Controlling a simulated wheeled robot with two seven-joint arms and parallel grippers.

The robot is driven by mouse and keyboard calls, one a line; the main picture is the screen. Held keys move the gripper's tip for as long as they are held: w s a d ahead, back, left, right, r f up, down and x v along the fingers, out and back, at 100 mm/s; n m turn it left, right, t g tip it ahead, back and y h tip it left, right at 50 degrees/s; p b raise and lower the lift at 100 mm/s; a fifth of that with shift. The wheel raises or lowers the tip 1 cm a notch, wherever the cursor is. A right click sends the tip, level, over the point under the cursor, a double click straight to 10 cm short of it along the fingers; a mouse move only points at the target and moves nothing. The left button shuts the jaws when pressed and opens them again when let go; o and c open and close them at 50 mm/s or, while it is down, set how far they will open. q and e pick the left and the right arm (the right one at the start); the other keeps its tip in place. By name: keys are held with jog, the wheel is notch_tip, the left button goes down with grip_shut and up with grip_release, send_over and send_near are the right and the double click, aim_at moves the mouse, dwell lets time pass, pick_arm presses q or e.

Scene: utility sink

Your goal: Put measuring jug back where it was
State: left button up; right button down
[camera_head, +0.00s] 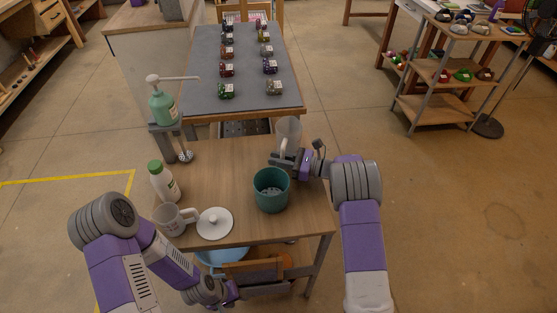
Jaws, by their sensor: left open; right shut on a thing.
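A clear, translucent measuring jug (289,130) is at the far right edge of the near wooden table (225,165). My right gripper (284,158) is shut on the jug at its near side, where the handle shows. The jug looks upright; I cannot tell whether its base touches the tabletop. My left gripper (230,293) is low in front of the table's near edge, beside the lower shelf. It is open and holds nothing that I can see; its fingertips are partly hidden.
On the near table stand a teal pot (271,191), a white lid (215,223), a mug (172,219) and a white bottle with green cap (164,182). A green pump bottle (163,106) stands at the left. A grey-topped table (245,75) with several small items lies beyond.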

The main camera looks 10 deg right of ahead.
jog(key=shift+r, duration=0.1)
jog(key=c, duration=1)
grip_release()
jog(key=shift+c, duration=0.2)
jog(key=shift+s+d, duration=0.1)
jog(key=shift+d, duration=0.15)
jog(key=p+v, duration=0.1)
jog(key=v, duration=1)
jog(key=shift+s+d, duration=0.1)
jog(key=shift+d, duration=0.15)
